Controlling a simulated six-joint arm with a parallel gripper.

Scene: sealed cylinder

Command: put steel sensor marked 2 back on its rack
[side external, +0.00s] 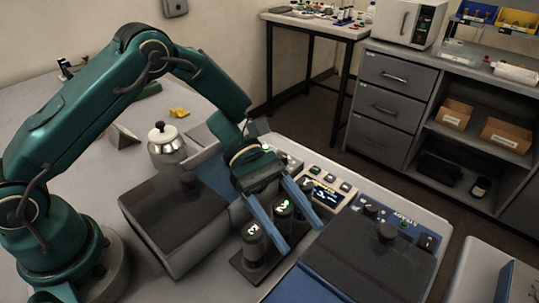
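The sensor marked 2 (282,212), a dark upright cylinder with a green-lit top, shows between the two blue fingers of my gripper (302,237). The fingers are spread apart, one on each side of it in the picture, and gaps show beside it. The left finger partly hides its body. A similar sensor marked 3 (253,243) stands upright in front of it, on a dark rack base (243,270). Whether sensor 2 is seated on the same rack is hidden.
A dark-topped box (165,215) stands left of my gripper, and a blue-grey unit (355,270) with knobs lies right. A control panel with display (325,193) is behind. A silver lidded pot (166,148) and yellow piece (180,112) lie farther back.

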